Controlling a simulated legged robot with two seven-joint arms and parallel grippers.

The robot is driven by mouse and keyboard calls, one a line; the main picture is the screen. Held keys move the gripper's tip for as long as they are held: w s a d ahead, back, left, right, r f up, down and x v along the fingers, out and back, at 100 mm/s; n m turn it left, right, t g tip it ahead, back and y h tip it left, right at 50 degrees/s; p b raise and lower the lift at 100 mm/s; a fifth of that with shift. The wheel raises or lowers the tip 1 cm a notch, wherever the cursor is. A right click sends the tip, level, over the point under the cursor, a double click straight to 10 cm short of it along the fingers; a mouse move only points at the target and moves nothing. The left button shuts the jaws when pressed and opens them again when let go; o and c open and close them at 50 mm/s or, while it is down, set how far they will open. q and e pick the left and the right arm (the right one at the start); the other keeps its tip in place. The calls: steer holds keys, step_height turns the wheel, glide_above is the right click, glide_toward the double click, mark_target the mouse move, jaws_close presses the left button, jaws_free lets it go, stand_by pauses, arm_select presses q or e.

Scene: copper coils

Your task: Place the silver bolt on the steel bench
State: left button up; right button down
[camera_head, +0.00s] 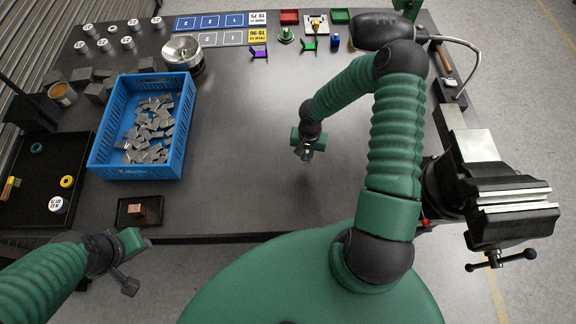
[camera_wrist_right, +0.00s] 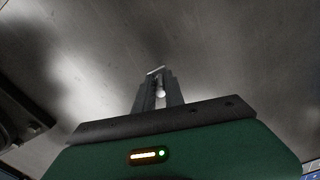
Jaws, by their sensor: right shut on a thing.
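The steel bench (camera_head: 255,165) is a wide grey metal top. My right gripper (camera_head: 307,153) hangs over its bare middle, fingers pointing down. In the right wrist view the right gripper (camera_wrist_right: 157,90) has its two grey fingers closed around a small silver bolt (camera_wrist_right: 160,93); a pale flat end of it shows at the fingertips. In the head view the bolt is too small to make out clearly. I cannot tell whether it touches the bench. My left gripper (camera_head: 126,284) is at the lower left, off the bench's front edge; its finger gap is not clear.
A blue crate (camera_head: 124,172) of metal pieces stands on the left, beside a black tray (camera_head: 28,205). A small dark tray (camera_head: 126,217) holds a copper block (camera_head: 138,210). A vise (camera_head: 495,205) sits at the right edge. Coloured bins and cards line the back. The middle is clear.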

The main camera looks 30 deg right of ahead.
steer(key=a, duration=0.2)
steer(key=w+a+f, duration=0.1)
steer(key=a, duration=0.1)
steer(key=w+a, duration=0.1)
steer(key=a, duration=0.1)
steer(key=shift+w+a+f, duration=0.1)
steer(key=shift+a+f, duration=0.05)
steer(key=shift+a, duration=0.1)
steer(key=f, duration=0.1)
steer(key=a+f+p, duration=0.1)
steer(key=f, duration=0.1)
steer(key=shift+w+a, duration=0.2)
steer(key=shift+s+f, duration=0.15)
steer(key=shift+s, duration=0.1)
steer(key=shift+d+f, duration=0.15)
steer(key=shift+d, duration=0.05)
steer(key=c, duration=1.5)
jaws_free()
steer(key=shift+d+f, duration=0.15)
arm_select(q)
steer(key=shift+w+d+r, duration=0.2)
steer(key=shift+w+r, duration=0.2)
steer(key=shift+w, duration=0.05)
arm_select(e)
steer(key=shift+o, duration=0.5)
arm_select(q)
steer(key=shift+a, duration=0.1)
